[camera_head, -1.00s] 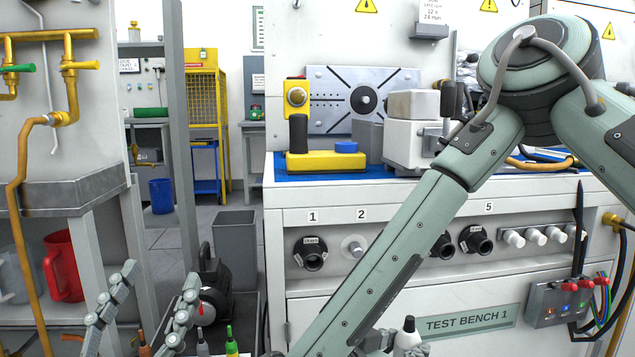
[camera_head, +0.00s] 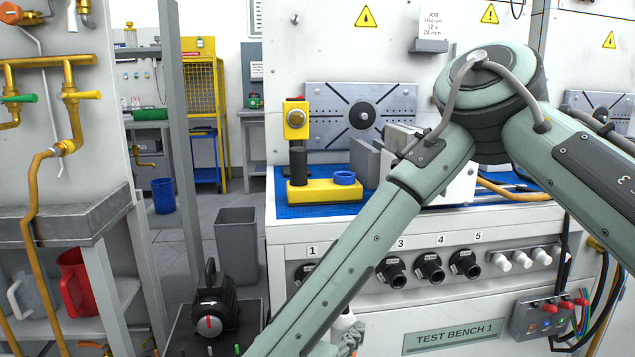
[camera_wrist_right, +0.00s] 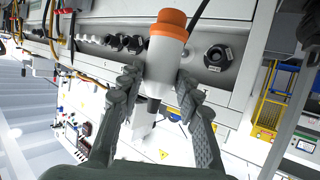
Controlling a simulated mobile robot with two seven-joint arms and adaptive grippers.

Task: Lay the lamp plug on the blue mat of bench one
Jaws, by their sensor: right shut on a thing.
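My right gripper (camera_wrist_right: 160,82) is shut on a white plug-like body with an orange end and a dark tip, which I take to be the lamp plug (camera_wrist_right: 163,58). Its orange end points away from the palm and its dark tip toward it. In the head view, the plug (camera_head: 344,322) shows only partly at the bottom edge, beside my forearm, below and in front of the bench top. The blue mat (camera_head: 325,210) covers the top of bench one (camera_head: 455,275). My left gripper is out of the head view.
A yellow block (camera_head: 322,191) with a black post and blue ring stands on the mat's left part. A grey-white machine (camera_head: 455,190) is partly behind my right arm. Numbered sockets (camera_head: 430,267) line the bench front. A black lamp-like device (camera_head: 212,310) stands at lower left.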

